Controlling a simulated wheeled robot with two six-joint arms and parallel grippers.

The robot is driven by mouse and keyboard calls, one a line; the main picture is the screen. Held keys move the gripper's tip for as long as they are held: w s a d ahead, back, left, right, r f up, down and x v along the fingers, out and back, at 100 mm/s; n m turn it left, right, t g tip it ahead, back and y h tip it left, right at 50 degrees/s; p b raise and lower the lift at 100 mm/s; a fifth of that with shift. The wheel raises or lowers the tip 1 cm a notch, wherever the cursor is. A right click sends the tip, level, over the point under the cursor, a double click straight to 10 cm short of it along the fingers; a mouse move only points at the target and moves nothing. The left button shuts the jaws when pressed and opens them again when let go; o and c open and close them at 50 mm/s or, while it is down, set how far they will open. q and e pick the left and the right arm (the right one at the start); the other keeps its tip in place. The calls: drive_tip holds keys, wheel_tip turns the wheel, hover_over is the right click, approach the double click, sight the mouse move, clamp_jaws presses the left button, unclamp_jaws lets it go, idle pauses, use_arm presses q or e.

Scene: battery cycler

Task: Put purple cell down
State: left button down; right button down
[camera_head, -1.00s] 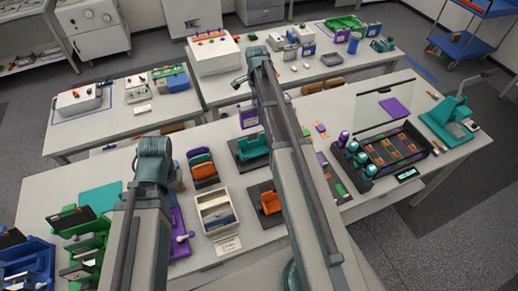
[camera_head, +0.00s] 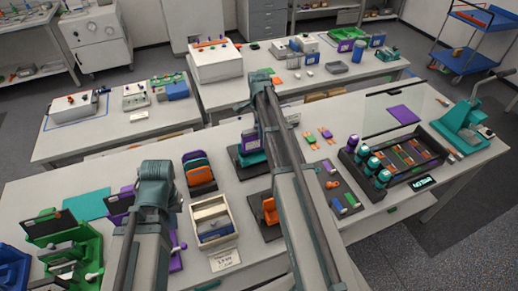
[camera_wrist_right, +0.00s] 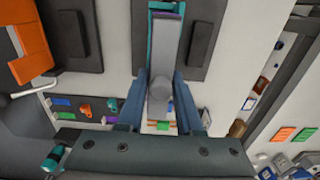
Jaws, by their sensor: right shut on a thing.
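A purple cell (camera_head: 250,141) shows at the teal stand (camera_head: 252,159), partly hidden by my right arm. It looks upright, low in or just over the stand; I cannot tell whether it rests there. In the right wrist view, my right gripper (camera_wrist_right: 160,103) has its blue fingers closed around a grey part (camera_wrist_right: 162,72) that runs up to a thin purple edge and the teal stand (camera_wrist_right: 166,6). The right gripper is hidden behind my arm in the head view. My left arm stands at the left; its gripper does not show.
A rack of coloured cells (camera_head: 197,172), an open cream box (camera_head: 212,222) and an orange stand (camera_head: 270,211) are close by. A dark tray with teal cylinders (camera_head: 400,155) and a teal press (camera_head: 468,120) stand at the right.

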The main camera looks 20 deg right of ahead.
sight(259, 141)
use_arm(q)
drive_tip(key=shift+f, duration=0.6)
use_arm(e)
drive_tip(key=shift+f, duration=0.6)
use_arm(q)
drive_tip(key=shift+f+b, duration=0.15)
drive_tip(key=shift+b, duration=0.15)
use_arm(e)
drive_tip(key=shift+f, duration=0.1)
